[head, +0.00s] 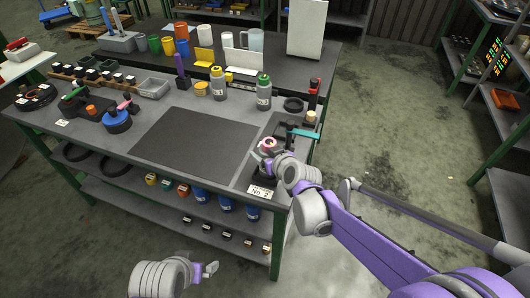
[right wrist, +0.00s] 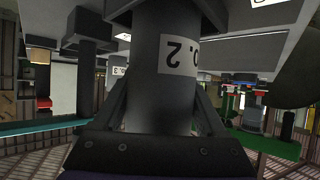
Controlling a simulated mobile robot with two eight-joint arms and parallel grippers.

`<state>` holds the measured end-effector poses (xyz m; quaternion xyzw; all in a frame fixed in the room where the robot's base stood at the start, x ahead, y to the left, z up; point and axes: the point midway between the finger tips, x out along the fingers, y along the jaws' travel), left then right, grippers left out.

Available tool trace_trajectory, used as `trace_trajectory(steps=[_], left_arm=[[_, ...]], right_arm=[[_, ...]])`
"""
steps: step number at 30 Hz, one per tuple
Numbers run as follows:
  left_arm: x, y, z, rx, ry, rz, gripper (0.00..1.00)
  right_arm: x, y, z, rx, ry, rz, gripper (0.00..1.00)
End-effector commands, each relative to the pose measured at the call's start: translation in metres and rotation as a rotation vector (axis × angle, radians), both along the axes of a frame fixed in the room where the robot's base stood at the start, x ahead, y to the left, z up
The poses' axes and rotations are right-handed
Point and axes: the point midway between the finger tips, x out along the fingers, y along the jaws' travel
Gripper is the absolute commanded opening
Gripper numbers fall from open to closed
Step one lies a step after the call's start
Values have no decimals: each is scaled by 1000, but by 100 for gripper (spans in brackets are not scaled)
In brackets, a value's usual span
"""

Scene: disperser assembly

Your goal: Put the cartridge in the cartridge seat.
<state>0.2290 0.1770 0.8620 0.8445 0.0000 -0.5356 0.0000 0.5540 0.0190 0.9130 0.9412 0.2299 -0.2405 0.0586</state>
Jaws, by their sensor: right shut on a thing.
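In the right wrist view, a dark grey cylinder (right wrist: 165,75) with a white label ending in "2" stands between the two fingers of my right gripper (right wrist: 165,125); I take it for the cartridge. The right gripper is shut on it. In the head view, my right gripper (head: 267,166) is low over the dark mat at the table's right front corner, behind the "No. 2" plate (head: 260,191). A pink and white round part (head: 268,144) shows just behind the gripper. I cannot make out the cartridge seat. My left gripper (head: 210,269) is off the table's front; its jaw opening is unclear.
A large dark mat (head: 190,143) in the middle of the table is clear. A teal-headed tool (head: 301,132), a green-capped bottle (head: 263,93) and a dark ring (head: 293,104) stand behind the right gripper. A blue round part (head: 117,121) is at the left.

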Motion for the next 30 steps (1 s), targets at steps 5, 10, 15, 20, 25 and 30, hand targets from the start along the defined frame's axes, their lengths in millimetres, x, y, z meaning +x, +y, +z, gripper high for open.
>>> trace_trajectory(steps=[5, 10, 15, 20, 25, 30], left_arm=[[0, 0, -1, 0, 1, 0, 100], [0, 0, -2, 0, 1, 0, 100], [0, 0, -2, 0, 1, 0, 100], [0, 0, 1, 0, 0, 0, 100], [0, 0, 2, 0, -1, 0, 100], [1, 0, 5, 0, -2, 0, 100]], right_arm=[[0, 0, -1, 1, -1, -1, 0], [0, 0, -3, 0, 0, 0, 93], [0, 0, -3, 0, 0, 0, 100], [0, 0, 1, 0, 0, 0, 100], [-15, -8, 10, 0, 0, -1, 100], [-42, -23, 27, 0, 0, -2, 100]])
